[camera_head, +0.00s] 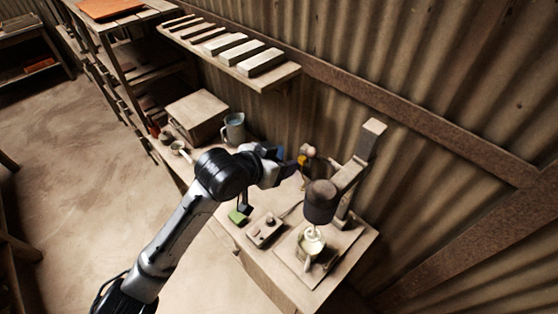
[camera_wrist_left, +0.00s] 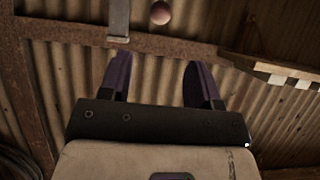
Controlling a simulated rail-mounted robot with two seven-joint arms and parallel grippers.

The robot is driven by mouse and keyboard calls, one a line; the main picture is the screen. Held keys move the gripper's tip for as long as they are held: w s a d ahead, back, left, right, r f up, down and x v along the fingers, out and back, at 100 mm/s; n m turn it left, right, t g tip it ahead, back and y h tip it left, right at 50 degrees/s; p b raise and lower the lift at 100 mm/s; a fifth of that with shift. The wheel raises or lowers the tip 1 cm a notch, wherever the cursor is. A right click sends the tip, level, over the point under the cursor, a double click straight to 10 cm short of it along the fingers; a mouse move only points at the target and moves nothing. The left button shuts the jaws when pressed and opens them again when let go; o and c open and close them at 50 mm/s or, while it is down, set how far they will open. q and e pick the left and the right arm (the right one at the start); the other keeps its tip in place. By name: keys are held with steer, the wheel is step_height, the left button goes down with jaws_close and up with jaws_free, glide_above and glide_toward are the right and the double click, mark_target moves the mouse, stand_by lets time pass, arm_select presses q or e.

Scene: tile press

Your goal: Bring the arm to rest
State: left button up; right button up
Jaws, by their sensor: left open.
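My left arm reaches in from the lower left of the head view, over the bench (camera_head: 340,262). My left gripper (camera_head: 286,163) is above the bench, left of the press's dark cylinder head (camera_head: 320,202). In the left wrist view the gripper (camera_wrist_left: 158,78) shows two dark purple fingers spread wide, with nothing between them. A brownish ball (camera_wrist_left: 161,12) shows beyond the fingertips, apart from them. My right gripper is not in view.
The press post (camera_head: 356,172) stands near the corrugated wall. A small control box (camera_head: 264,230) and a green piece (camera_head: 238,216) lie on the bench. A jug (camera_head: 233,128) and wooden box (camera_head: 197,116) stand farther back. A wall shelf (camera_head: 280,77) holds several blocks.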

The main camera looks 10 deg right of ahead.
arm_select(q)
steer(key=shift+s+a+r, duration=0.1)
stand_by(0.6)
steer(key=s+a+r+n+t+y, duration=0.4)
steer(key=a+r, duration=0.4)
steer(key=a, duration=0.5)
steer(key=s+a+f+n+y+p, duration=0.3)
steer(key=s+a+f+y, duration=0.2)
steer(key=s+a+f, duration=0.5)
steer(key=s+a+f+n+g+p, duration=0.1)
steer(key=s+a+f+g+p, duration=0.2)
steer(key=s+f, duration=1.6)
steer(key=s+a+g, duration=0.1)
steer(key=s+g, duration=0.2)
steer(key=g, duration=0.1)
steer(key=shift+s+f+n+g+y, duration=0.2)
steer(key=shift+n+g+y, duration=0.1)
steer(key=shift+g, duration=0.1)
